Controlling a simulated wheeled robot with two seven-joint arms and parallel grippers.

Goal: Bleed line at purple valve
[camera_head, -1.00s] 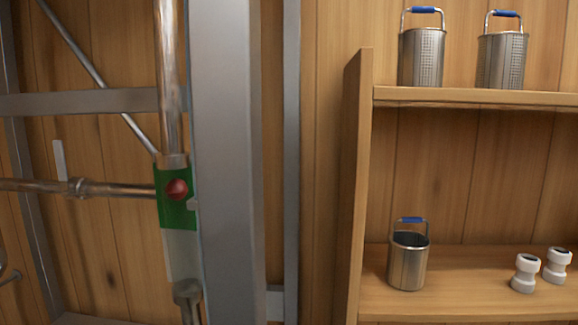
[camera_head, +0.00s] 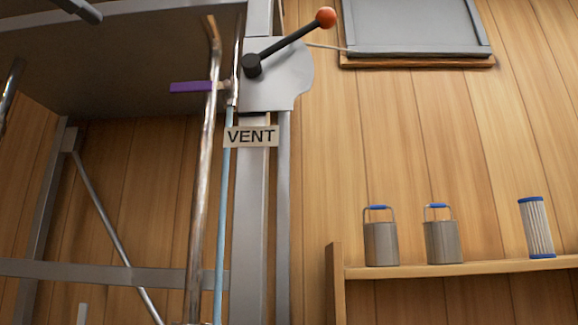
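A purple valve handle (camera_head: 193,87) sits high at the upper left of the head view, lying level, its right end at a small fitting beside the upright pipe. A thin light-blue tube (camera_head: 223,215) runs down from near that fitting, next to the shiny upright pipe (camera_head: 203,190). A sign reading VENT (camera_head: 251,136) is fixed on the grey post just right of the tube. Neither of my grippers shows in the view. Where the tube ends below is out of view.
A black lever with an orange-red ball (camera_head: 326,17) stands on a grey plate above the sign. A grey-framed panel (camera_head: 418,28) hangs at top right. A wooden shelf (camera_head: 460,268) holds two metal buckets (camera_head: 381,243) and a pleated blue-capped filter (camera_head: 536,228). A large dark pan (camera_head: 120,70) overhangs upper left.

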